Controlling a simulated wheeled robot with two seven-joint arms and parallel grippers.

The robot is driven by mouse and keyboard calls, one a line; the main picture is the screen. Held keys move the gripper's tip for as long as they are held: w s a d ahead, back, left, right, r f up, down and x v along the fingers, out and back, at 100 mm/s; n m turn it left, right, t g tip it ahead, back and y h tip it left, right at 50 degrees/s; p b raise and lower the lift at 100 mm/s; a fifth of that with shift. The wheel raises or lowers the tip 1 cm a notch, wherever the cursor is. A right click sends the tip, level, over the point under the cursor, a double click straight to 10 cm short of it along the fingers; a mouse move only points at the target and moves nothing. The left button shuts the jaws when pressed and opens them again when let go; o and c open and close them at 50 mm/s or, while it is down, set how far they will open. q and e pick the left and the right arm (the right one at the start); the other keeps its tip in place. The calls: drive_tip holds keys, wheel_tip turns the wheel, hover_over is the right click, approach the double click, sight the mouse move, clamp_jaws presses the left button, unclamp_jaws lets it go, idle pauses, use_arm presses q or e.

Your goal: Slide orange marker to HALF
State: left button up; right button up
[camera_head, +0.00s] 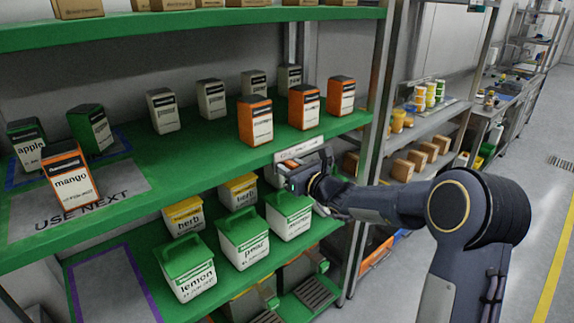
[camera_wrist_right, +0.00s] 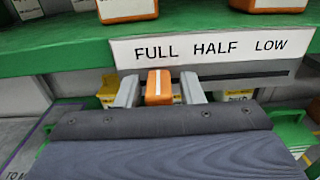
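The orange marker (camera_wrist_right: 160,87), with a white line down its middle, sits on a dark slot (camera_wrist_right: 245,77) below a white label strip (camera_wrist_right: 210,46) reading FULL, HALF, LOW. It is under the word FULL, left of HALF. My right gripper (camera_wrist_right: 160,90) has one finger on each side of the marker, with narrow gaps showing, so it looks open around it. In the head view my right gripper (camera_head: 292,178) is at the front edge of the green shelf, just below the label strip (camera_head: 299,149). My left gripper is not in view.
The green shelf (camera_head: 215,148) above holds orange, grey and green boxes, including a mango box (camera_head: 70,178). The lower green shelf (camera_head: 213,262) holds lidded tubs, one a pear tub (camera_head: 243,240) left of my gripper. A metal post (camera_head: 378,100) stands right of the shelves.

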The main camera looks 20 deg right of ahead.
clamp_jaws()
drive_tip(key=d, duration=0.1)
drive_tip(key=w+d, duration=0.1)
drive_tip(key=d, duration=0.1)
drive_tip(key=w+d+p, duration=0.1)
drive_tip(key=shift+d, duration=0.35)
drive_tip(key=shift+o, duration=1)
unclamp_jaws()
drive_tip(key=shift+s, duration=0.1)
